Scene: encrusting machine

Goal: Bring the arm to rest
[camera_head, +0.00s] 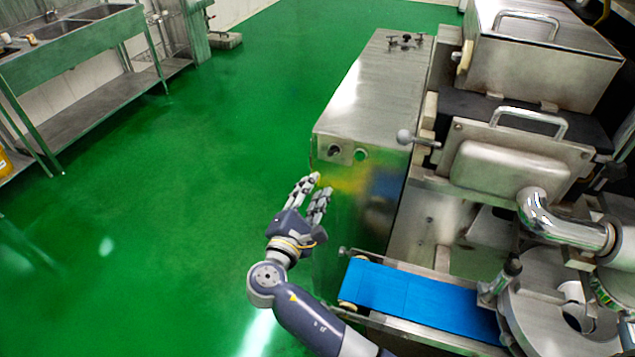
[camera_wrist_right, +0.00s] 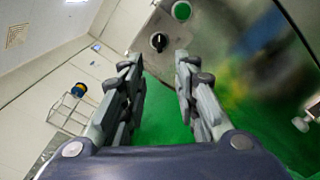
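My right gripper (camera_head: 318,193) is in front of the lower front of the steel machine cabinet in the head view, above the green floor. Its two fingers are apart with nothing between them. In the right wrist view the open fingers (camera_wrist_right: 158,75) point towards the cabinet's black knob (camera_wrist_right: 159,42) and green button (camera_wrist_right: 182,11). I cannot tell from these frames whether the fingertips touch the cabinet. My right arm (camera_head: 310,322) reaches up from the bottom of the head view. My left gripper is not in view.
The encrusting machine (camera_head: 372,95) fills the right side, with a blue conveyor belt (camera_head: 420,298) just right of my arm and a ball-ended lever (camera_head: 405,136) sticking out. A steel sink bench (camera_head: 95,45) stands at the far left. The green floor (camera_head: 190,190) between is clear.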

